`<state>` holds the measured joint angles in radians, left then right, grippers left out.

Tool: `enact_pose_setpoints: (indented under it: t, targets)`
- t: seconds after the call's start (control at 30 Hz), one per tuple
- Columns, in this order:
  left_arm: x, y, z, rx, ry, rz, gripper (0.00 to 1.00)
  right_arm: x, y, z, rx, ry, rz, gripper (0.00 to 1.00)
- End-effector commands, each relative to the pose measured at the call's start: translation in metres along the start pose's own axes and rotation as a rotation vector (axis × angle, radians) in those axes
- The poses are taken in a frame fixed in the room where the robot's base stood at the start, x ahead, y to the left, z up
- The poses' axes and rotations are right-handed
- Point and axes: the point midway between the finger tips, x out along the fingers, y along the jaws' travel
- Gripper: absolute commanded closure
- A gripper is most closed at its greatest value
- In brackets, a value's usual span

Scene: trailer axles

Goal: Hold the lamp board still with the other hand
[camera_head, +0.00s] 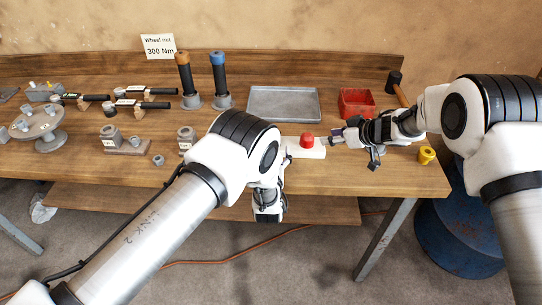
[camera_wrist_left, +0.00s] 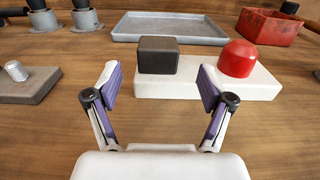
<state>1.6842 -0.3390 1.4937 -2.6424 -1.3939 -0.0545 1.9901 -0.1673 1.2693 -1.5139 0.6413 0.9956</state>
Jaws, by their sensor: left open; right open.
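The lamp board is a white slab (camera_head: 314,153) near the front edge of the bench, with a red dome lamp (camera_head: 307,141) on top. In the left wrist view the board (camera_wrist_left: 205,91) carries a dark block (camera_wrist_left: 158,55) left of the red dome (camera_wrist_left: 238,59). My left gripper (camera_wrist_left: 160,88) is open, its fingers apart at the near side of the board, nothing between them. In the head view my left arm hides part of the board and the dark block. My right gripper (camera_head: 333,139) is open beside the board's right end; contact is unclear.
A grey tray (camera_head: 284,103) and a red bin (camera_head: 356,103) stand behind the board. A hammer (camera_head: 397,87) and a yellow part (camera_head: 426,155) are at the right. Torque tools and hub parts fill the left. Bare wood lies in front of the tray.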

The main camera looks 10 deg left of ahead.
Motion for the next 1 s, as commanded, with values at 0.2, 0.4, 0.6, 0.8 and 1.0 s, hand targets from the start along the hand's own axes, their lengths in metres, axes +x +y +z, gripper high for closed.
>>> enact_pose_setpoints:
  t: [0.2,0.4,0.6,0.8,1.0]
  targets:
    - [0.041,0.001,0.000,-0.002,-0.001,0.004,0.19,0.000,0.000,0.000,0.000,0.000,0.000,0.58]
    - [0.056,0.002,-0.001,0.001,0.003,0.003,0.19,0.000,0.000,0.000,0.000,0.000,0.000,0.58]
    - [0.056,0.001,0.000,0.001,0.003,0.003,0.22,0.000,0.000,0.000,0.000,0.000,0.000,0.58]
    - [0.056,0.002,0.000,0.001,0.003,0.003,0.93,0.000,0.000,0.000,0.000,0.000,0.000,0.58]
    - [0.056,0.002,0.000,0.001,0.003,0.004,0.91,0.000,0.000,0.000,0.000,0.000,0.000,0.58]
